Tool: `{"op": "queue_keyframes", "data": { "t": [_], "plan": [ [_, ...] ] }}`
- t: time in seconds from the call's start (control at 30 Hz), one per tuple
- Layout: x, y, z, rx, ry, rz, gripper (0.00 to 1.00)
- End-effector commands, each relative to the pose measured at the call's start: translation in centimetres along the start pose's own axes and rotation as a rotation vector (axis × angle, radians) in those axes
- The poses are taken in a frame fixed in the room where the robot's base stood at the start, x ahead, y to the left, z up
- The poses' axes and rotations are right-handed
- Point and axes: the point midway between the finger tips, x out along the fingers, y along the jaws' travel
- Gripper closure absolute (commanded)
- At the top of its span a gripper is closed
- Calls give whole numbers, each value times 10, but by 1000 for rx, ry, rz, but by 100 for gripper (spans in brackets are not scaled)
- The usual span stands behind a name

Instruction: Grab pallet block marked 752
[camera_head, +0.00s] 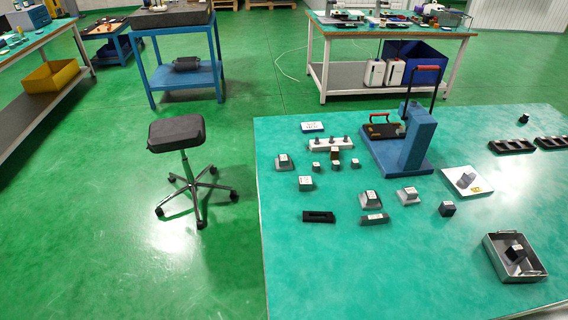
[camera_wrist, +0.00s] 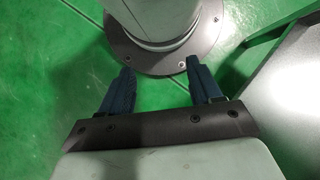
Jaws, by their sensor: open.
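Several blocks stand on the teal table (camera_head: 300,270) in the head view. Grey ones with pale tops and flared bases are a left one (camera_head: 283,162), a front one (camera_head: 370,201) and one to its right (camera_head: 408,196). There is also a grey-green cube (camera_head: 306,183), a dark cube (camera_head: 447,209), a block on a white plate (camera_head: 466,181) and a dark block in a metal tray (camera_head: 515,253). The markings are too small to read, so I cannot tell which is 752. My gripper (camera_wrist: 160,80) is open and empty in the wrist view, over green floor, away from the blocks.
A blue press-like fixture (camera_head: 412,145) with a red-handled lever stands at the table's back. The metal tray's rim (camera_head: 535,275) is at front right. Black holders (camera_head: 511,147) lie at the right. A stool (camera_head: 177,132) is left of the table. The table's front left is clear.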

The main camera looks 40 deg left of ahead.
Motion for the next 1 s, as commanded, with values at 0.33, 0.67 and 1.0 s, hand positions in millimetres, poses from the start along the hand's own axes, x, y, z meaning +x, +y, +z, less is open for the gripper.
{"op": "queue_keyframes", "data": {
  "t": [0.33, 0.67, 1.0],
  "plan": [
    [0, 0, 0, 0, 0, 0, 22],
    [0, 0, 0, 0, 0, 0, 4],
    [-27, 14, -62, 16, 162, -40, 4]
  ]
}}
